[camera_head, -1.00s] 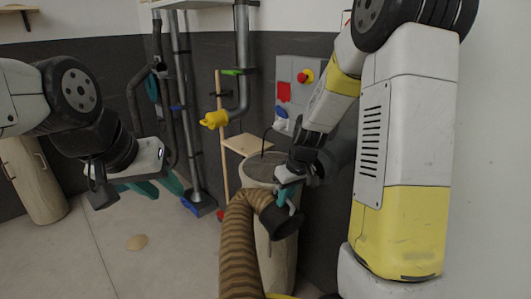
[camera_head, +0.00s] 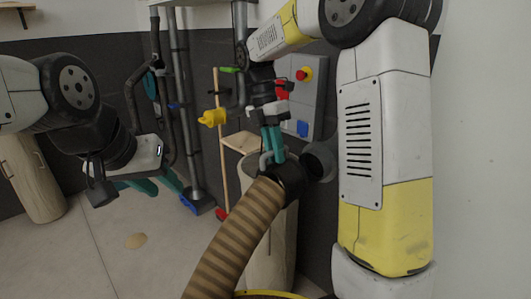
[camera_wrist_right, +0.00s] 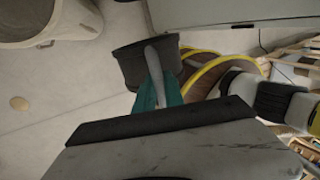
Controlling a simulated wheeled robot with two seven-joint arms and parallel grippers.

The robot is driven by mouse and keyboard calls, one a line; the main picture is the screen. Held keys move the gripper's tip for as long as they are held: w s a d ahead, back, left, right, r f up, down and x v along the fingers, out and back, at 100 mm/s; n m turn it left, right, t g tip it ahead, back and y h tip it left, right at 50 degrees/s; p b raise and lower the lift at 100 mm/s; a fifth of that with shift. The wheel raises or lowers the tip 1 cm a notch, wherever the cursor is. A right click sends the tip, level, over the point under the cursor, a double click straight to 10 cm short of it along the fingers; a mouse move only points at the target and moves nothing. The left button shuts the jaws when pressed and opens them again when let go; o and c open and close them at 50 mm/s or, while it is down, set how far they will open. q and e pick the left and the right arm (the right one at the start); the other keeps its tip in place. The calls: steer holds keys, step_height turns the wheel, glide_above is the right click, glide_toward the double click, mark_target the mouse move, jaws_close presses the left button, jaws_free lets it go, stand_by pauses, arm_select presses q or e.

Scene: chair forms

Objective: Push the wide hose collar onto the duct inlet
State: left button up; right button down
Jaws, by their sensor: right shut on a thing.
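The wide black hose collar (camera_head: 290,184) sits on the end of a brown ribbed hose (camera_head: 238,236). My right gripper (camera_head: 273,150) is shut on the collar's grey handle and holds it up. The collar (camera_wrist_right: 133,66), handle (camera_wrist_right: 155,73) and teal fingers (camera_wrist_right: 168,92) show in the right wrist view. The grey round duct inlet (camera_head: 319,162) is on the wall side, just right of the collar. The two look very close, and I cannot tell whether they touch. My left gripper (camera_head: 158,187) is open and empty at the left, away from the hose.
A pale barrel (camera_head: 268,262) stands below the collar. A yellow valve handle (camera_head: 212,117), a wooden pole (camera_head: 221,160) and a wall panel with a red button (camera_head: 304,74) are behind. The floor at left is mostly clear.

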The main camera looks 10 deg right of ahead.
steer(key=w+d, duration=0.4)
steer(key=d, duration=0.1)
stand_by(0.4)
steer(key=shift+d, duration=0.1)
steer(key=shift+s+d+r, duration=0.1)
steer(key=shift+s+d, duration=0.05)
stand_by(0.5)
steer(key=shift+s+d+r, duration=0.25)
steer(key=shift+s+d, duration=0.1)
steer(key=shift+s, duration=0.1)
stand_by(0.5)
steer(key=shift+w+d, duration=0.15)
stand_by(0.4)
steer(key=shift+w+d, duration=0.2)
steer(key=shift+d, duration=0.1)
steer(key=shift+w+d, duration=0.15)
steer(key=shift+d, duration=0.05)
stand_by(0.5)
steer(key=shift+w+d, duration=0.2)
steer(key=shift+d, duration=0.1)
